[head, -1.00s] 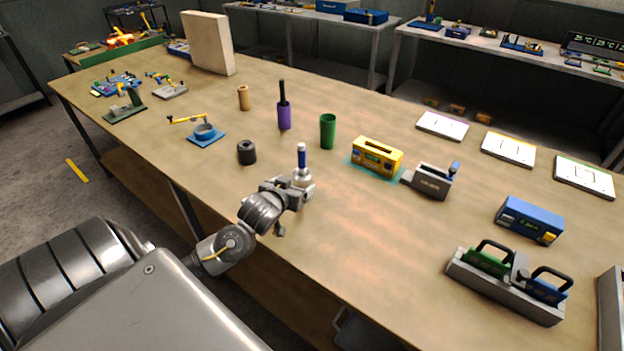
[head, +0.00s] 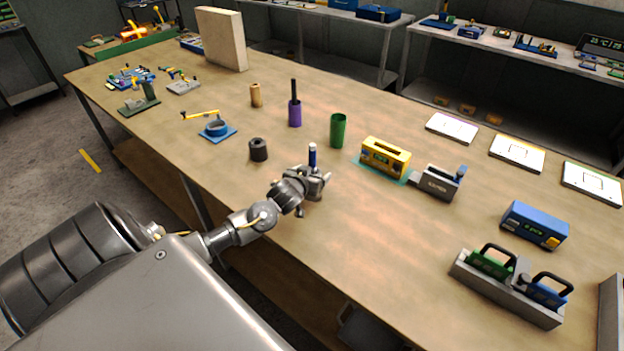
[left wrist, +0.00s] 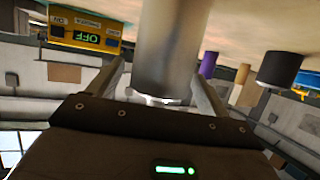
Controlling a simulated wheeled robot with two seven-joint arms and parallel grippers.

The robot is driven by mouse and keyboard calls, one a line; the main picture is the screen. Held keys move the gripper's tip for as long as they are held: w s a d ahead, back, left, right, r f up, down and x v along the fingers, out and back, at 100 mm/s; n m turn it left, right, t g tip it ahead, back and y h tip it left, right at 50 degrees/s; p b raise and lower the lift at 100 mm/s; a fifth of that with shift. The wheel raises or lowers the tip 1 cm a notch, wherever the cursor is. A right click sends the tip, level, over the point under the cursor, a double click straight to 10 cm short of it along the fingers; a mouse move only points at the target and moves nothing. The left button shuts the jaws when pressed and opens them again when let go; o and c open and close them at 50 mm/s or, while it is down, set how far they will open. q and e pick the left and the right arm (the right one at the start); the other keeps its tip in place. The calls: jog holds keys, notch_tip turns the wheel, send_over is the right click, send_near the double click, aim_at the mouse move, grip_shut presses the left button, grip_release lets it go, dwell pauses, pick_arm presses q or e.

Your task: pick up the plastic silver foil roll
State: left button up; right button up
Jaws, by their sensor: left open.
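In the left wrist view the silver roll (left wrist: 170,45) fills the middle, between the two fingers of the left gripper (left wrist: 160,85). The fingers are open, one on each side, with a visible gap on the left; contact on the right is unclear. A pale ring shows at the roll's end near the palm. My right gripper is not in view.
Near the roll stand a dark cylinder (head: 258,150), a green cylinder (head: 338,131), a purple cylinder (head: 295,114) and a yellow box (head: 386,156). A grey block (head: 437,184) is further right.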

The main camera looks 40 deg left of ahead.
aim_at(311, 157)
pick_arm(q)
jog(key=shift+x, duration=0.9)
jog(key=c, duration=1.2)
jog(key=shift+r, duration=0.15)
jog(key=shift+r, duration=0.6)
jog(key=s+r, duration=0.1)
jog(key=r, duration=0.1)
jog(key=s+d+r, duration=0.1)
jog(key=s+r, duration=0.1)
jog(key=r, duration=0.1)
jog(key=s+r+b, duration=0.1)
jog(key=s+r, duration=0.1)
jog(key=r, duration=0.1)
jog(key=shift+d, duration=0.3)
jog(key=b+v, duration=0.2)
jog(key=v, duration=0.7)
jog(key=shift+s+r, duration=0.1)
jog(key=shift+s, duration=0.15)
